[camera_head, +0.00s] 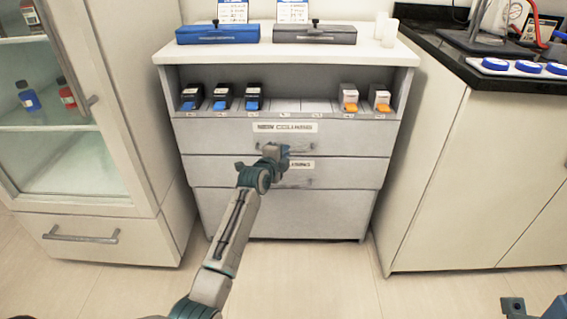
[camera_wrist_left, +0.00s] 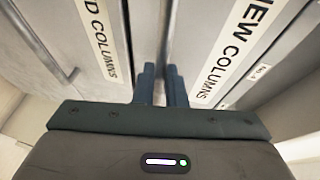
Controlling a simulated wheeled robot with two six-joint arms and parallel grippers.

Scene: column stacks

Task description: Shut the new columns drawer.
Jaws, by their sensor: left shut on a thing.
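The new columns drawer (camera_head: 350,133) is the upper drawer of the white cabinet, with a "NEW COLUMNS" label and a bar handle on its front. Its front stands about over the drawer below; how far it sticks out I cannot tell exactly. My left gripper (camera_head: 276,152) is at this drawer's front, shut on its handle, with the arm hiding part of it. In the left wrist view my left gripper's (camera_wrist_left: 160,85) two fingers are close together, beside the "NEW COLUMNS" label (camera_wrist_left: 235,45). My right gripper is not clearly in view.
The lower drawer (camera_head: 220,170) also has a label and handle. Above, an open shelf holds black-and-blue boxes (camera_head: 222,97) and white-and-orange boxes (camera_head: 348,97). A glass-door cabinet (camera_head: 100,170) stands left and a dark-topped counter (camera_head: 440,60) right. The floor in front is clear.

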